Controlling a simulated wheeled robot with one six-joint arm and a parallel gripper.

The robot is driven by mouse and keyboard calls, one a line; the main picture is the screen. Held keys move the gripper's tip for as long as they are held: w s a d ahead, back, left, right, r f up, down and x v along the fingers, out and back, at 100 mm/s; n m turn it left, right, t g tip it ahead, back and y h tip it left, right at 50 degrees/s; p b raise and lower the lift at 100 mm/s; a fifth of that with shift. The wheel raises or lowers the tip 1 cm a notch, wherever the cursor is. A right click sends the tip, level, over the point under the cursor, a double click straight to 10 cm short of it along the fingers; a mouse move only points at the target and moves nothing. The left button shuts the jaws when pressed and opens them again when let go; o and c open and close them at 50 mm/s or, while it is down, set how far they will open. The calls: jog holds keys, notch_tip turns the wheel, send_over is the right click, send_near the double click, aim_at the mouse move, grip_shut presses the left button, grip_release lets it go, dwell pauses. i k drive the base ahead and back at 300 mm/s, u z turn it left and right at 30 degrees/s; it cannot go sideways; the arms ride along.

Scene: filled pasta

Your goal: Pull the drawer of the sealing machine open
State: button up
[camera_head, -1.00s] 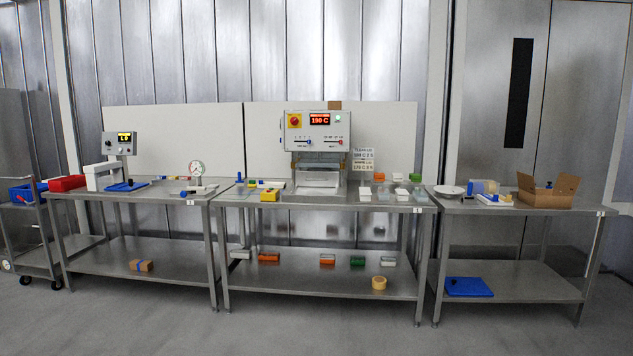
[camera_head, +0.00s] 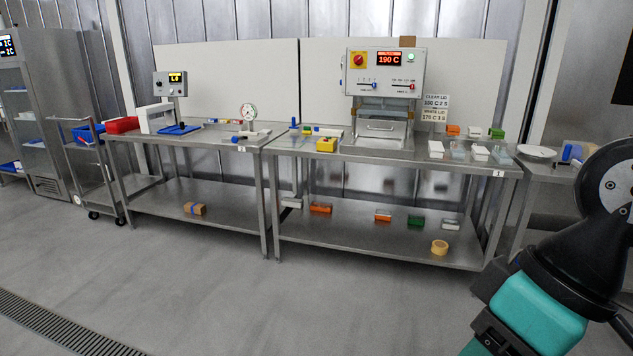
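The sealing machine (camera_head: 385,72) stands at the back of the middle steel table. It has a white control box with a red 190 C display, a red knob on a yellow plate, a green light and two sliders. Below the box is its metal drawer (camera_head: 381,131), which has a handle on its front. I cannot tell for sure how far in the drawer sits. Part of my arm fills the lower right, well in front of the tables. My gripper is not in view.
A label sign (camera_head: 434,107) stands beside the machine. A left table (camera_head: 190,144) holds a scale. The floor (camera_head: 200,290) in front is clear.

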aim_at(364, 127)
jog(key=u, duration=0.45)
jog(key=i, duration=2.2)
jog(key=z, duration=0.75)
jog(key=i, duration=1.6)
jog(key=z, duration=0.75)
